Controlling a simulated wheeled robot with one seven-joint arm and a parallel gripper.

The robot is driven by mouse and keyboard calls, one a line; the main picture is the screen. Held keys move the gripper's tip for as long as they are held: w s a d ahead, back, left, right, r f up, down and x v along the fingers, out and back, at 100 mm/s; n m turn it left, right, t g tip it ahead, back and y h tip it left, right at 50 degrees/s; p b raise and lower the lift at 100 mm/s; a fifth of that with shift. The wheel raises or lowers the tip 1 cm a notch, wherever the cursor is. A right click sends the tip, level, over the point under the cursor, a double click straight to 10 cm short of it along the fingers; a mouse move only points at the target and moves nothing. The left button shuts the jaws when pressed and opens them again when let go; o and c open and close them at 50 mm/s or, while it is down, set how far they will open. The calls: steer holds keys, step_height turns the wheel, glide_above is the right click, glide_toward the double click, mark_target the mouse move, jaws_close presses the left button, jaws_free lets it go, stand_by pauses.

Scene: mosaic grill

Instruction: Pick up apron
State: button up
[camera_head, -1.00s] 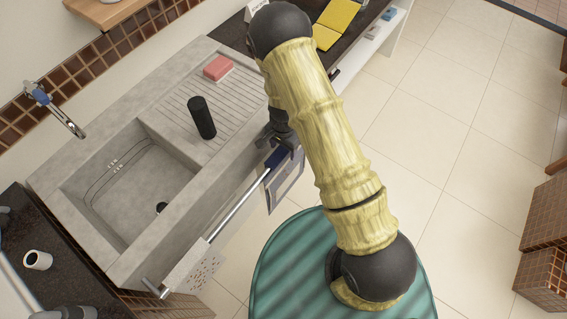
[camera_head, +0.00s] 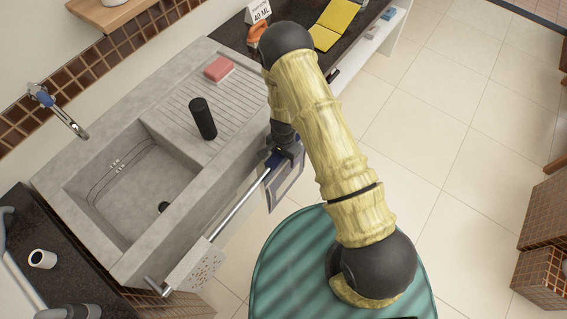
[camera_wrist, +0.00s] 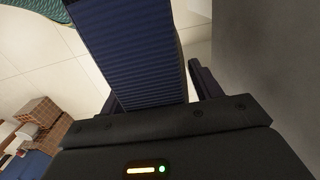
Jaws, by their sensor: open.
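The apron is probably the blue and grey cloth (camera_head: 285,187) that hangs on the rail at the front of the sink counter. In the wrist view a dark blue ribbed cloth (camera_wrist: 135,45) passes between the two dark fingers. My gripper (camera_head: 282,152) is at the rail, right over the top of this cloth. In the wrist view my gripper (camera_wrist: 153,84) is open, with one finger on each side of the cloth. My wrist partly hides the cloth's top in the head view.
A metal rail (camera_head: 238,208) runs along the counter front, with a pale perforated item (camera_head: 195,266) at its near end. Tiled floor (camera_head: 440,150) lies open to the right.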

jaws_close()
stand_by(0.4)
step_height(320, 180, up, 18)
steer(key=b, duration=0.1)
steer(key=s+d+b, duration=0.5)
steer(key=s+d, duration=0.6)
steer(key=d, duration=0.3)
steer(key=shift+d+b, duration=0.15)
steer(key=shift+b, duration=0.2)
